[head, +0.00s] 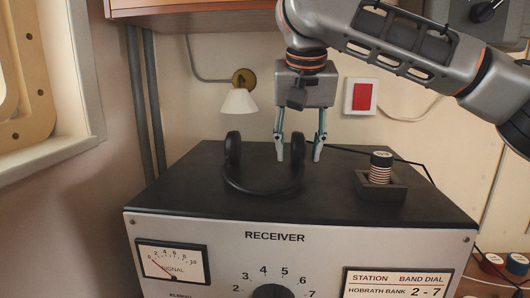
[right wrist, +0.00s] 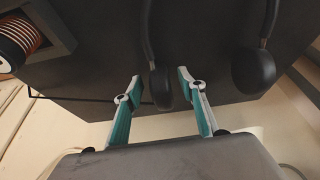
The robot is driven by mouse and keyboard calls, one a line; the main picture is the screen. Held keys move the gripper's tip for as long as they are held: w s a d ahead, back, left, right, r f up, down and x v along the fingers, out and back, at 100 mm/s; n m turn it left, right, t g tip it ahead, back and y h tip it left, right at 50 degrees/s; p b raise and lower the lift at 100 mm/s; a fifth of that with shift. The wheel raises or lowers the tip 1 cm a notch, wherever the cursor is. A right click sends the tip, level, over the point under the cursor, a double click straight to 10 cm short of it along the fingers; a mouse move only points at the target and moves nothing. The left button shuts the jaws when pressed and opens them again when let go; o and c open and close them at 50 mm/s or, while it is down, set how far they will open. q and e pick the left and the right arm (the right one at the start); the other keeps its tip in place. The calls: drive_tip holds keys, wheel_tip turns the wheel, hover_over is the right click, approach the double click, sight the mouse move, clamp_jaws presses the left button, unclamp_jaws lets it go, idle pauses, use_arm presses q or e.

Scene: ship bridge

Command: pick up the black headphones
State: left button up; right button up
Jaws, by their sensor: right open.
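The black headphones (head: 262,187) lie on top of the receiver (head: 290,203), with the band toward the front and the two ear cups toward the back. My right gripper (head: 299,157) points down at the right ear cup, open, with its fingertips near the receiver's top. In the right wrist view, one ear cup (right wrist: 161,88) shows between the open fingertips (right wrist: 157,84); I cannot tell whether they touch it. The other ear cup (right wrist: 254,70) is to the right, clear of the fingers. My left gripper is not in view.
A copper coil in a dark holder (head: 380,184) stands on the receiver to the right, also seen in the wrist view (right wrist: 22,38). A wall lamp (head: 239,101) and a red wall panel (head: 361,96) are behind. The receiver's top left is clear.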

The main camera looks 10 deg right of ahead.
drive_tip(key=c, duration=1)
